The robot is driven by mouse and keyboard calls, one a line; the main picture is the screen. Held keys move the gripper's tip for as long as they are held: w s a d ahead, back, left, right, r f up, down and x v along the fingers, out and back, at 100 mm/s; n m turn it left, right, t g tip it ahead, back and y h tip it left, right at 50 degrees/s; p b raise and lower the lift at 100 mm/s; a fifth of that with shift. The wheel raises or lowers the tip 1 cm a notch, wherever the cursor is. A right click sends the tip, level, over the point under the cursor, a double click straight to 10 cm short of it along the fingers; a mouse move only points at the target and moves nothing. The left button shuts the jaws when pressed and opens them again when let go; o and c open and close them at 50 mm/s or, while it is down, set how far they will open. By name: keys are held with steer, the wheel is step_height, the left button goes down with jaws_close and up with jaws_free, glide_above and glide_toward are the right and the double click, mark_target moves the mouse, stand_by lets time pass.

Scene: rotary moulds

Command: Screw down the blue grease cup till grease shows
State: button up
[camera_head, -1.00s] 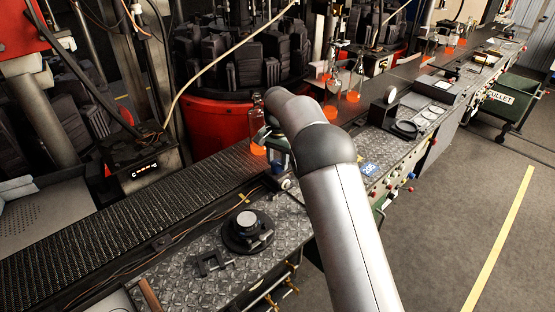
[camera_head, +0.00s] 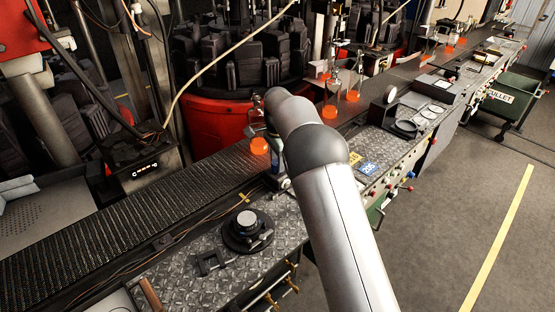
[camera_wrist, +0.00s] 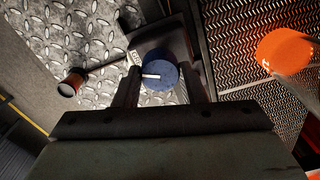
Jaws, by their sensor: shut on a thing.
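The blue grease cup (camera_wrist: 158,68) shows in the wrist view as a round blue cap with a short pale bar across its top. It sits over a dark fitting on the diamond-plate surface. My gripper (camera_wrist: 160,85) has one finger on each side of the cup and is shut on it. I cannot make out any grease around the cup; its lower part is hidden. In the head view my arm hides the cup and most of the gripper.
An orange glowing bottle (camera_head: 258,145) stands on the dark conveyor (camera_head: 130,208) close by; its orange part shows in the wrist view (camera_wrist: 283,50). A round black fixture (camera_head: 247,231) stands on the plate bench (camera_head: 195,265).

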steer(key=shift+r, duration=0.1)
steer(key=o, duration=1)
step_height(320, 180, up, 17)
steer(key=shift+r, duration=0.2)
steer(key=shift+d, duration=0.1)
steer(key=s+d+r+n, duration=0.3)
steer(key=s+d+n, duration=0.1)
steer(key=s+d, duration=0.9)
steer(key=s+d+f+n, duration=0.2)
steer(key=s+f, duration=0.2)
steer(key=s, duration=0.5)
steer(key=s+d+f+n, duration=0.2)
steer(key=s+f+n, duration=0.1)
steer(key=s, duration=0.7)
steer(key=s+d+f+n+t, duration=0.1)
steer(key=s+f, duration=0.4)
steer(key=s, duration=0.5)
steer(key=shift+d+f+n, duration=0.1)
steer(key=shift+d+n, duration=0.7)
steer(key=shift+n, duration=0.2)
